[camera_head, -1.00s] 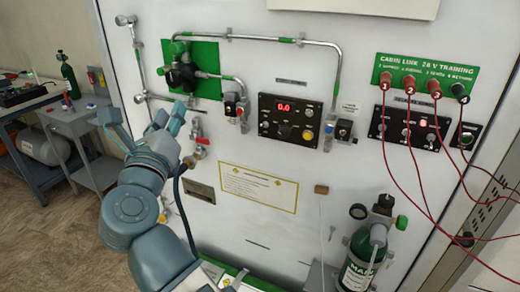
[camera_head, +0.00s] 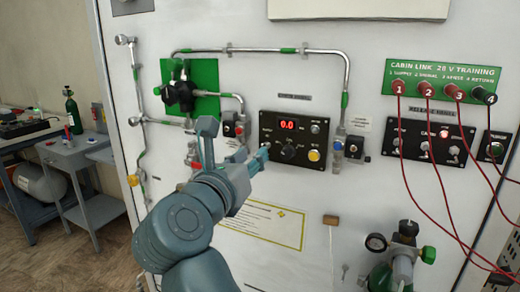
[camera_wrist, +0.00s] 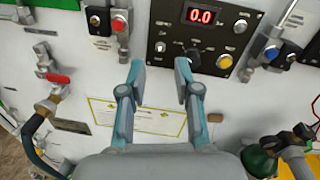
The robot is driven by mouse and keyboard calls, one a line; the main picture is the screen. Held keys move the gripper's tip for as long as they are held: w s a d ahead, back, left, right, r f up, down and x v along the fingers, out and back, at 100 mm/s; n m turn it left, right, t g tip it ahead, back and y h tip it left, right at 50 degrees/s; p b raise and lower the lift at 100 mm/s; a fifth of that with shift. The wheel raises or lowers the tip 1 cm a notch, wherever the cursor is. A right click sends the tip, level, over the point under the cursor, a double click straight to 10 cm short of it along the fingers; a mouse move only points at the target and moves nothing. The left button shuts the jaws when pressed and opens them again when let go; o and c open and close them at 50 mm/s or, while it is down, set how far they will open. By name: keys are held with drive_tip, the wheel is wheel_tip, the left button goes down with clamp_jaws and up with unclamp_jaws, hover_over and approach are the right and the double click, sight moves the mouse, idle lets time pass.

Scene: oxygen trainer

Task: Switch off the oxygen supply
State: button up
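The black control panel (camera_head: 299,132) carries a red display (camera_head: 288,125) reading 0.0, a black knob (camera_head: 288,150) and a yellow button (camera_head: 314,156). My gripper (camera_head: 236,143) is open and empty, in front of the board near the panel's lower left. In the wrist view my fingers (camera_wrist: 160,74) stand apart below the panel; a small toggle (camera_wrist: 160,47) shows between them and the knob (camera_wrist: 193,57) lies near the right fingertip. I cannot tell if a finger touches the panel. A black regulator (camera_head: 180,97) sits on a green plate. A red-handled valve (camera_wrist: 58,79) is at left.
Metal pipes (camera_head: 265,50) run across the upper board. A small module with a red part (camera_head: 233,130) is close to my gripper. Red cables hang from the cabin link sockets (camera_head: 452,92) at right. A green bottle (camera_head: 385,278) stands lower right.

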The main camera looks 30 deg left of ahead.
sight(264, 145)
drive_tip(key=shift+x, duration=2.65)
clamp_jaws()
